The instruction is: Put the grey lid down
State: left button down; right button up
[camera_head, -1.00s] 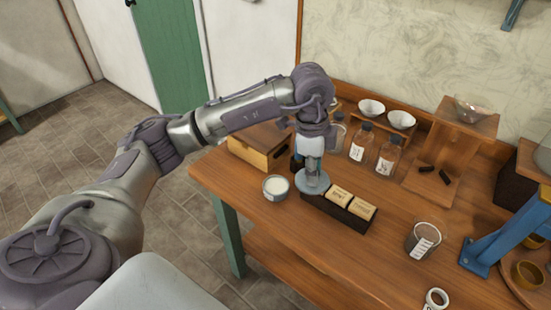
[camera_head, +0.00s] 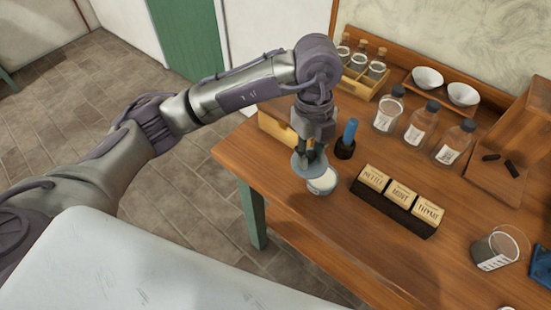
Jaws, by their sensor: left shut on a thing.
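The grey lid (camera_head: 301,165) is a flat round disc held by my left gripper (camera_head: 309,150). My left gripper is shut on it from above, and the lid looks slightly tilted. Just right of and below the lid is a small white-filled jar (camera_head: 321,182) near the left end of the table. The lid overlaps the jar's upper left edge in the camera_head view; I cannot tell whether they touch. My right gripper is not in view.
A dark rack of labelled blocks (camera_head: 397,203) stands right of the jar. A blue-handled tool (camera_head: 346,138) stands behind it. Several bottles (camera_head: 389,112) and white bowls (camera_head: 427,78) stand at the back. A glass beaker (camera_head: 496,249) is at the right. The wooden table (camera_head: 330,240) is clear in front.

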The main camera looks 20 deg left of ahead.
pick_arm(q)
send_over(281, 174)
jog(key=d, duration=0.2)
notch_tip(281, 174, down, 2)
jog(key=shift+s+d+f+p, duration=0.1)
jog(key=shift+f+p, duration=0.05)
jog(key=shift+p, duration=0.15)
jog(key=shift+w+a+f, duration=0.1)
jog(key=shift+a+f, duration=0.35)
jog(key=shift+a, duration=0.2)
jog(key=shift+w+a+f, duration=0.1)
jog(key=shift+a+f, duration=0.35)
jog(key=shift+a, duration=0.15)
jog(key=shift+f+p, duration=0.2)
jog(key=shift+p, duration=0.1)
notch_tip(281, 174, down, 3)
jog(key=shift+f+p, duration=0.15)
jog(key=shift+p, duration=0.25)
jog(key=shift+f, duration=0.3)
jog(key=c, duration=0.9)
grip_release()
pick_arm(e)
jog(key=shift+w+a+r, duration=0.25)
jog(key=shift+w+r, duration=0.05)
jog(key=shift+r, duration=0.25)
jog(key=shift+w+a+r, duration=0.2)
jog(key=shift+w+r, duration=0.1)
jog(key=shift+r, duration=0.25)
